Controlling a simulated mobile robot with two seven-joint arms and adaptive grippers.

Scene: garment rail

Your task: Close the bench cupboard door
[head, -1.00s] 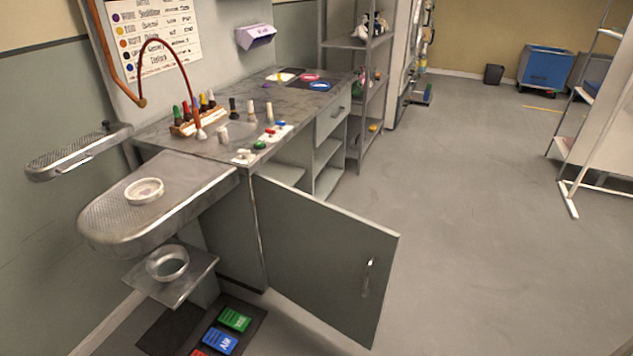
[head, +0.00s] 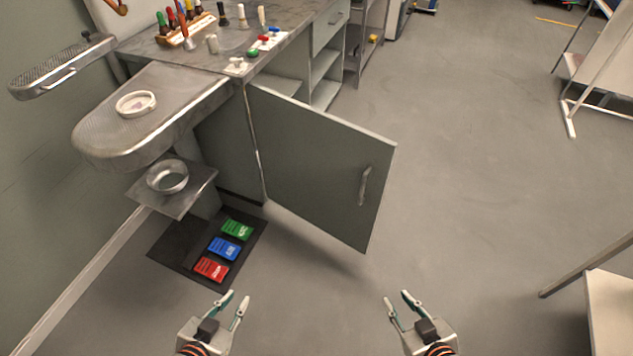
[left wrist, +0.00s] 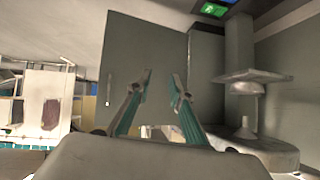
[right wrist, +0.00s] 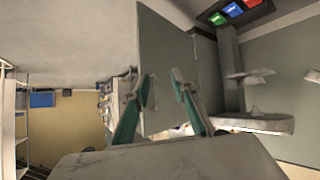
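The bench cupboard door (head: 318,170) is a grey-green panel, swung wide open from its hinge edge at the left. Its metal handle (head: 364,186) is near the free right edge. Behind it the cupboard shelves (head: 322,75) show. My left gripper (head: 238,296) is open and empty, in front of the door and below the pedals in the head view. My right gripper (head: 398,297) is open and empty, to the right and nearer than the door. Both are apart from the door. The door also shows in the left wrist view (left wrist: 150,50) and the right wrist view (right wrist: 165,50).
Green, blue and red pedals (head: 225,249) lie on a dark floor mat. The floor (head: 480,170) right of the door is clear.

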